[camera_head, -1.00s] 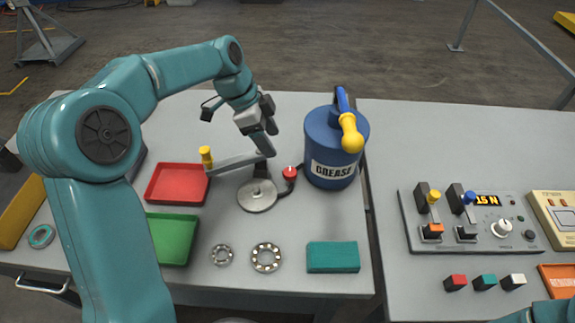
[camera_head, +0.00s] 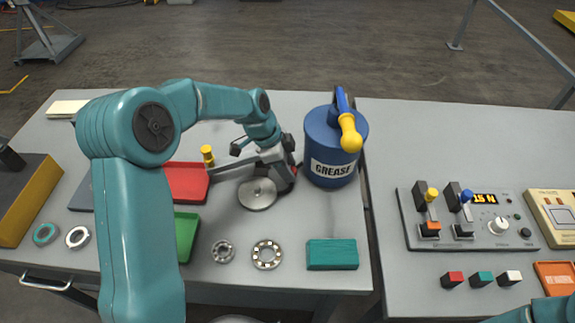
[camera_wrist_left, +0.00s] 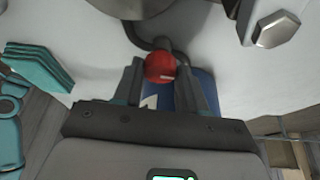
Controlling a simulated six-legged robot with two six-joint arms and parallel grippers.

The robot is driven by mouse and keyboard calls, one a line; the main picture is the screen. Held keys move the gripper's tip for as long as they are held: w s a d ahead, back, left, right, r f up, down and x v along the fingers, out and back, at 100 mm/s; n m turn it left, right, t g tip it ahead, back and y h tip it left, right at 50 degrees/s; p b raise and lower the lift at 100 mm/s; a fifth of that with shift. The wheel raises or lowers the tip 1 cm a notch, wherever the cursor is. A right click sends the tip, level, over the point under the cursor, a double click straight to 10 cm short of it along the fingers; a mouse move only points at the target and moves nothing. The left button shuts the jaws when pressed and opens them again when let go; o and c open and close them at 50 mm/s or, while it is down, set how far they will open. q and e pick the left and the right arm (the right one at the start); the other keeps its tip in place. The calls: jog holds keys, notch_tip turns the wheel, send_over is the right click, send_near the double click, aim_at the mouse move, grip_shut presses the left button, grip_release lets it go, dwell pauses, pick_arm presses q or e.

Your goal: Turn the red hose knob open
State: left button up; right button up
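The red knob (camera_wrist_left: 160,67) sits on a dark curved hose beside the round metal disc (camera_head: 258,194). In the left wrist view it lies between the two fingertips, with a finger on either side; I cannot tell whether they touch it. In the head view my left gripper (camera_head: 286,180) covers nearly all of the knob, just left of the blue grease can (camera_head: 325,150). The left gripper (camera_wrist_left: 160,75) looks open, its fingers apart around the knob. My right gripper is not in view.
The grease can stands very close to the right of my left gripper. Bearings (camera_head: 267,254) and a teal block (camera_head: 332,254) lie in front.

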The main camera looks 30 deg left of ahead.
pick_arm(q)
jog(key=c, duration=0.5)
jog(key=n+t+b, duration=0.1)
jog(key=n+b, duration=0.1)
jog(key=b, duration=0.1)
jog(key=shift+n+y, duration=0.3)
jog(key=shift+n, duration=0.1)
jog(key=n+b, duration=0.1)
jog(key=n, duration=0.1)
jog(key=n+t+y+b, duration=0.1)
jog(key=n+b, duration=0.1)
jog(key=n, duration=0.1)
jog(key=shift+s+d+y, duration=0.1)
jog(key=shift+d+y, duration=0.1)
jog(key=shift+y, duration=0.1)
jog(key=n+y+b, duration=0.1)
jog(key=n+b, duration=0.2)
jog(key=n+y+b, duration=0.1)
jog(key=n+b, duration=0.2)
jog(key=shift+d+n+t, duration=0.15)
jog(key=shift+n+t, duration=0.15)
jog(key=shift+r+n+y+b, duration=0.2)
jog(key=shift+n+y+b, duration=0.7)
jog(key=shift+n+b, duration=0.65)
jog(key=shift+n, duration=0.35)
